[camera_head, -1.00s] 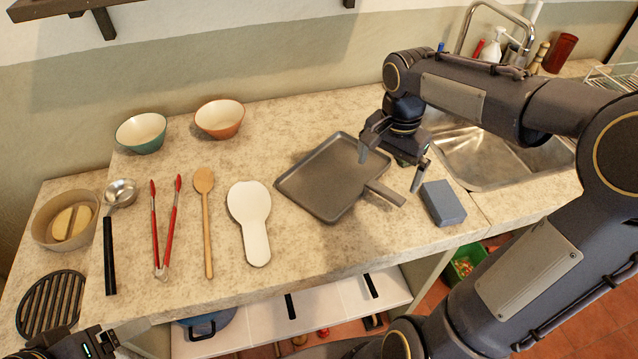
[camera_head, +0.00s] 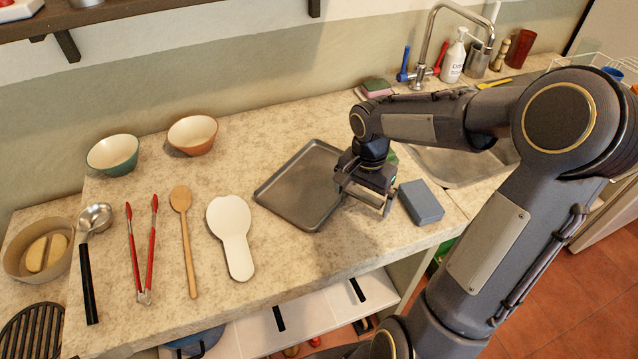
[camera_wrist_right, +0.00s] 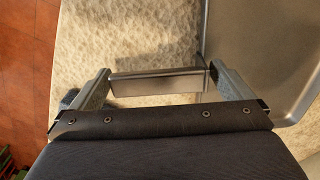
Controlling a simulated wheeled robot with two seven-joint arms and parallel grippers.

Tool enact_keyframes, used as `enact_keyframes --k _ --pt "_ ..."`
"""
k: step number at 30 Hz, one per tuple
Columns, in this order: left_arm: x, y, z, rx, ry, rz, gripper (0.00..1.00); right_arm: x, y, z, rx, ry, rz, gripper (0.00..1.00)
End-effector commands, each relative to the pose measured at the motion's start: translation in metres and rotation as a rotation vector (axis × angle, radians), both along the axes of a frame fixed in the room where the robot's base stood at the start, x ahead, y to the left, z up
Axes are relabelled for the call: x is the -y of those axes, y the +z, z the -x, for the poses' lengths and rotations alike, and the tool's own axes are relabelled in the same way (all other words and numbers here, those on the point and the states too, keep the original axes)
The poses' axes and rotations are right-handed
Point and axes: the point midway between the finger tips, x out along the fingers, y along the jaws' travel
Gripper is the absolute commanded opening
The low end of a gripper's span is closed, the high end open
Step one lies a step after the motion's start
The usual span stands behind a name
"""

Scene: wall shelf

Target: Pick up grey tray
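In the right wrist view the handle (camera_wrist_right: 155,82) lies lengthwise between the spread fingertips of my right gripper (camera_wrist_right: 155,85), and the tray's rim (camera_wrist_right: 206,40) is at the upper right. I cannot tell whether a finger touches the handle. My left gripper is not in view.
A blue-grey block (camera_head: 420,202) stands close right of my right gripper. A white spoon rest (camera_head: 231,235) lies left of the tray, with a wooden spoon (camera_head: 186,240) and red tongs (camera_head: 142,250) beyond. The sink (camera_head: 455,165) is behind my right arm. Counter in front of the tray is clear.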

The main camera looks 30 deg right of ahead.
Motion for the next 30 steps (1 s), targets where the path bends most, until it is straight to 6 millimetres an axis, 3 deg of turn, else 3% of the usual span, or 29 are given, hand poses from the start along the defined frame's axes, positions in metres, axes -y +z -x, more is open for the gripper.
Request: enact_keyframes --k 2,12,23,28,30 --pt "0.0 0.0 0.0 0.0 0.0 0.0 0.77 0.0 0.0 0.0 0.0 0.0 0.0 0.9" --pt "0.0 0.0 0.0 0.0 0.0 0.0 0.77 0.0 0.001 0.0 0.002 0.001 0.0 0.45" --pt "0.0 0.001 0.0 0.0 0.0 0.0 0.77 0.0 0.01 -0.001 0.004 0.001 0.001 0.45" --pt "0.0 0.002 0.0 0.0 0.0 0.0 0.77 0.0 0.035 -0.001 0.008 0.0 0.002 0.45" --pt "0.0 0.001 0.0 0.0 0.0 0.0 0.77 0.006 0.047 0.01 0.009 -0.004 0.003 0.45"
